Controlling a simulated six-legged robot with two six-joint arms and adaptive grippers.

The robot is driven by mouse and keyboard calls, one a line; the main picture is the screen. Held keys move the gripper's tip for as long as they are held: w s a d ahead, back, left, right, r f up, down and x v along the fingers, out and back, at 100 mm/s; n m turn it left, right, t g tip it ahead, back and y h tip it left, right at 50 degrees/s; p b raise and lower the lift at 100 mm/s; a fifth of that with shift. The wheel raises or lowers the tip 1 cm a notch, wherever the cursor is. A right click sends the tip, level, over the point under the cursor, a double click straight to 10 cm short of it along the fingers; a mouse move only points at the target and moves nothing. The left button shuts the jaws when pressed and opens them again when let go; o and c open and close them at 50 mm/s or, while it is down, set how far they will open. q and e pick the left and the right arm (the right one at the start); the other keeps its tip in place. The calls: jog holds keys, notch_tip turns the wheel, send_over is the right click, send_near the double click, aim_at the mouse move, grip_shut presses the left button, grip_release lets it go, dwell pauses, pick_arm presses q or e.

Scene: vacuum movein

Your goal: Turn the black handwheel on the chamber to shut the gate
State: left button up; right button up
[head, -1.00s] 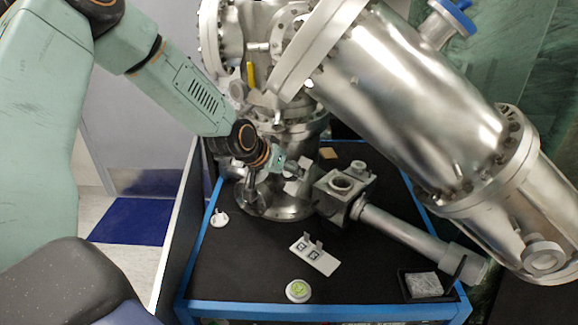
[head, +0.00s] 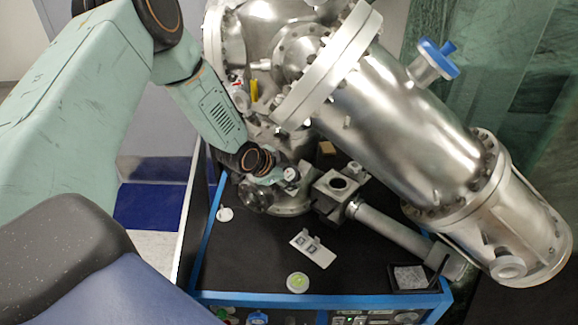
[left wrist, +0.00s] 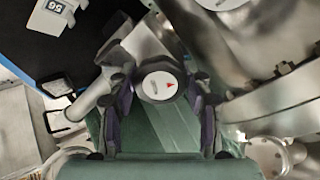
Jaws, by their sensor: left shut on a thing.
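My left gripper (head: 278,178) reaches in from the upper left to the low front of the steel chamber (head: 285,140). In the left wrist view its two dark-padded fingers (left wrist: 160,105) stand on either side of a round grey hub (left wrist: 158,85) with a red triangle on its face. I take this hub to be the middle of the handwheel. The gripper is shut on it; the fingers hide most of the rim. In the head view the handwheel is small and partly covered by the gripper. My right gripper is not in view.
A large steel cylinder (head: 410,130) slants to the lower right, with a blue-handled valve (head: 438,58) above it. A steel block (head: 338,187) with a pipe lies right of the gripper. The black, blue-edged table top (head: 250,260) is mostly bare in front, with small white parts.

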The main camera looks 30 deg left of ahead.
pick_arm(q)
jog(key=m+p, duration=0.2)
jog(key=shift+s+m, duration=0.1)
jog(key=shift+m, duration=0.3)
jog(key=shift+m+p, duration=0.6)
jog(key=shift+m, duration=0.3)
jog(key=m, duration=0.2)
jog(key=shift+m+p, duration=0.3)
jog(key=shift+m, duration=2)
jog(key=o, duration=1.2)
jog(key=shift+w+a, duration=0.1)
jog(key=shift+w, duration=0.1)
jog(key=shift+c, duration=0.2)
jog(key=shift+s+r, duration=0.1)
jog(key=shift+r, duration=0.05)
